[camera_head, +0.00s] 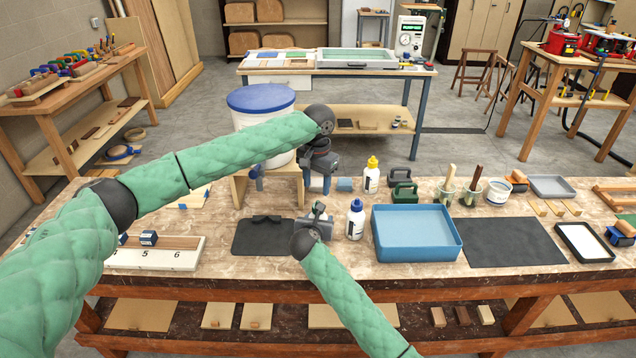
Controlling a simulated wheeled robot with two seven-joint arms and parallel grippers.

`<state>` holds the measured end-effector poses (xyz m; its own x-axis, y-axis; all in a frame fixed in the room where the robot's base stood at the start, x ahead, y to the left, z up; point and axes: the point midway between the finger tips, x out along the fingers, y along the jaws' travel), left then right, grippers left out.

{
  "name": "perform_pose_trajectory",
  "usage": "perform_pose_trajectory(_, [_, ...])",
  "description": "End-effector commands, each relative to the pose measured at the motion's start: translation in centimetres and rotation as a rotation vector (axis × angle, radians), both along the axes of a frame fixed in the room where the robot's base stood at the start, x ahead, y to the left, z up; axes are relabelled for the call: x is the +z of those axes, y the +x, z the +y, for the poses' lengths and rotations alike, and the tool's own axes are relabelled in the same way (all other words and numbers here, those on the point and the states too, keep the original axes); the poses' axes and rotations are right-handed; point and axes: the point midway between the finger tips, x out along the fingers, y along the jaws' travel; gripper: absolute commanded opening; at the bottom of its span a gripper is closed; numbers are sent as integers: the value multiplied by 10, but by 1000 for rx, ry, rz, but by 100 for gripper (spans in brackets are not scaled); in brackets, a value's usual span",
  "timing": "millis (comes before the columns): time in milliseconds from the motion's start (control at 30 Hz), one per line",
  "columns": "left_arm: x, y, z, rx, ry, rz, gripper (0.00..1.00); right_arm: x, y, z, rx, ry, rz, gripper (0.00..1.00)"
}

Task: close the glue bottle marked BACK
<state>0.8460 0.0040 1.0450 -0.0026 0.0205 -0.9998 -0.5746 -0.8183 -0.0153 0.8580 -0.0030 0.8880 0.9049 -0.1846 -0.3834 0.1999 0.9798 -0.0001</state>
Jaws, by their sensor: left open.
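Two white glue bottles stand upright on the bench: one with a yellow cap (371,177) and, nearer, one with a dark blue cap (356,220). Their labels are too small to read, so I cannot tell which is marked BACK. Both caps appear to be on the bottles. My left gripper (320,182) points down, open, left of the yellow-capped bottle and apart from it. My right gripper (318,217) is low over the bench, just left of the blue-capped bottle; its fingers are too small and partly hidden to judge.
A blue tray (416,256) stands right of the bottles, with a dark mat (512,242) beyond it. A dark clipboard-like pad (262,238) lies to the left. A white bucket with a blue lid (261,98) stands behind my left arm. Cups with brushes (471,191) stand farther right.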

Motion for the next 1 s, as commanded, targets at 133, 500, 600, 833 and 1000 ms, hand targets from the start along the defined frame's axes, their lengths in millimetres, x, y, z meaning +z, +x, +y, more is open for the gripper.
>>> perform_pose_trajectory(133, [0, 0, -4, 133, -18, 1, 50, 0, 0, 0, 0, 0, 0, 0])
perform_pose_trajectory(500, [0, 0, -4, 222, -20, -2, 50, 0, 0, 0, 0, 0, 0, 0])
perform_pose_trajectory(600, [0, 0, -4, 221, -20, -2, 50, 0, 0, 0, 0, 0, 0, 0])
perform_pose_trajectory(833, [-7, 0, -4, 221, -20, -2, 50, 0, 0, 0, 0, 0, 0, 0])
perform_pose_trajectory(1000, [-29, 0, -3, 221, -19, -1, 50, 0, 0, 0, 0, 0, 0, 0])
